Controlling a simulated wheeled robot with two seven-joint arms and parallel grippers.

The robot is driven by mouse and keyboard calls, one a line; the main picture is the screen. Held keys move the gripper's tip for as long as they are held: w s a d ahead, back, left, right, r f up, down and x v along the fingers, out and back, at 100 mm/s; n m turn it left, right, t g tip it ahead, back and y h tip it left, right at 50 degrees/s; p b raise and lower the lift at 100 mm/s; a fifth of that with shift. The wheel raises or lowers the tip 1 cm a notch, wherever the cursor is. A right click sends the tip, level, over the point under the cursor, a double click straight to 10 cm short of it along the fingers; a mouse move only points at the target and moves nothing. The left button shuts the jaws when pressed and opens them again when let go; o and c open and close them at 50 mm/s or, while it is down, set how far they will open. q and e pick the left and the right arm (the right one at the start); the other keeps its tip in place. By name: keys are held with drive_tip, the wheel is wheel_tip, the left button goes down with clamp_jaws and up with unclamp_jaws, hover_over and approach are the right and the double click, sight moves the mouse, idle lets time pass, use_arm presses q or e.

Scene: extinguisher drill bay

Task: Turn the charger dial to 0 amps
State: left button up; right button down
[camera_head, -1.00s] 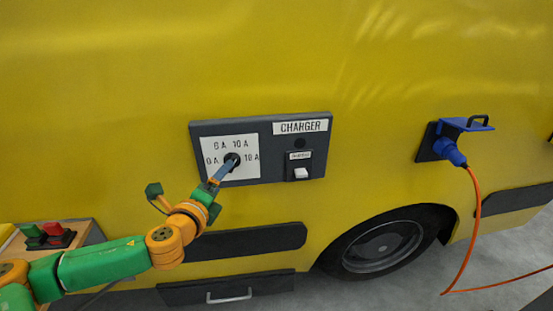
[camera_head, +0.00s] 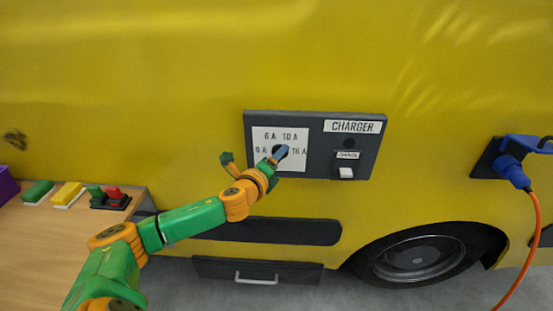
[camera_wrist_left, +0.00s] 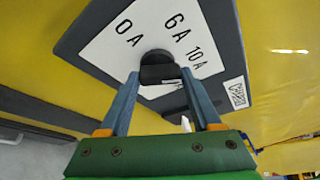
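The charger panel (camera_head: 315,118) is a dark plate on the yellow vehicle side. Its white scale (camera_head: 262,135) reads 0 A, 6 A, 10 A and 16 A. The black dial (camera_head: 276,149) sits mid-scale and is partly covered by my gripper. In the left wrist view the dial (camera_wrist_left: 157,58) lies between the fingertips, and its bar spans the gap from finger to finger. My left gripper (camera_head: 281,154) appears shut on it; it also shows in the wrist view (camera_wrist_left: 160,76). I cannot read where the dial points. My right gripper is out of view.
A white switch (camera_head: 346,173) sits on the panel's right half. A blue plug (camera_head: 512,171) with an orange cable is at the right. A wooden table (camera_head: 60,228) with colored blocks and a red-green button unit (camera_head: 110,197) stands at the left.

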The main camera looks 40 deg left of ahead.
use_arm(q)
drive_tip(key=c, duration=0.4)
drive_tip(key=shift+w+d+f+n+t+y+b, duration=0.2)
drive_tip(key=shift+n+t+y+b, duration=0.85)
drive_tip(key=shift+n+b, duration=3.15)
drive_tip(key=shift+s+a+f+n+t+y+b, duration=0.25)
drive_tip(key=shift+n+y+b, duration=1.5)
drive_tip(key=shift+n+b, duration=2.5)
drive_tip(key=shift+w+d+f+n+t+y+b, duration=0.15)
drive_tip(key=shift+d+f+n+t+y+b, duration=0.85)
drive_tip(key=shift+n+b, duration=3.2)
drive_tip(key=shift+c, duration=0.2)
drive_tip(key=shift+a+r+n+g+y+p, duration=0.4)
drive_tip(key=shift+a+r+n+y+p, duration=0.3)
drive_tip(key=shift+n+p, duration=0.45)
drive_tip(key=o, duration=1.4)
